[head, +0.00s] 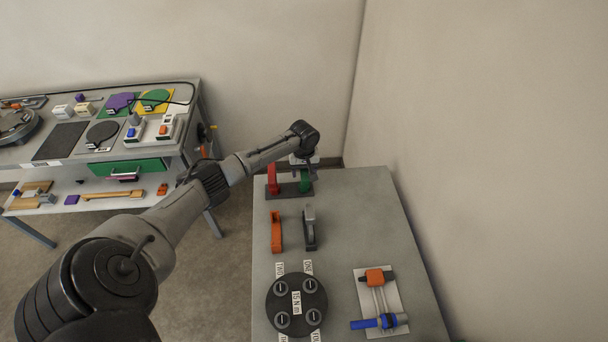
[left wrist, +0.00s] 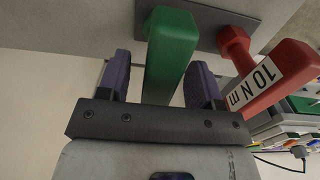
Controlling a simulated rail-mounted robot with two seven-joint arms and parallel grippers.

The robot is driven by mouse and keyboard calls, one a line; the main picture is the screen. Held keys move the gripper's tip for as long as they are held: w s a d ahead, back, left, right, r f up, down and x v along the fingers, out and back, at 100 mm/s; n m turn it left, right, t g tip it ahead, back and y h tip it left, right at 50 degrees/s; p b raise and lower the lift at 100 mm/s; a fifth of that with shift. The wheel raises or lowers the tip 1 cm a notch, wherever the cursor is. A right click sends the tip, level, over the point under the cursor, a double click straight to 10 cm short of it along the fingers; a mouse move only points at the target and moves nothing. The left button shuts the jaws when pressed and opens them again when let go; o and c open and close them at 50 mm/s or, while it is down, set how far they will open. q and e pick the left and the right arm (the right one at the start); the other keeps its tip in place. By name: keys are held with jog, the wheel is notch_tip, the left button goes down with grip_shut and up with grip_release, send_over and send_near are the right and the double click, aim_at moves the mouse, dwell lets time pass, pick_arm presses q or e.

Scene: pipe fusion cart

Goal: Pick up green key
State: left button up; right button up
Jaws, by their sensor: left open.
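The green key (head: 305,182) stands upright beside the red key (head: 272,178) on a dark holder (head: 290,193) at the far end of the grey table. My left gripper (head: 304,164) is over the green key, and its jaws are partly hidden by the arm in the head view. In the left wrist view the green key (left wrist: 170,52) lies between the two open purple fingers, with small gaps at the sides. The red key (left wrist: 272,78), labelled "10 N m", is to the right, outside the fingers. My right gripper is not in view.
An orange tool (head: 277,232) and a grey tool (head: 310,228) stand nearer on the table (head: 350,215). A black round plate (head: 297,327) and a white plate with blue and orange parts (head: 366,298) are nearer still. A cart (head: 80,172) stands left; a wall is right.

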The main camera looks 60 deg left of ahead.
pick_arm(q)
grip_shut()
dwell(0.5)
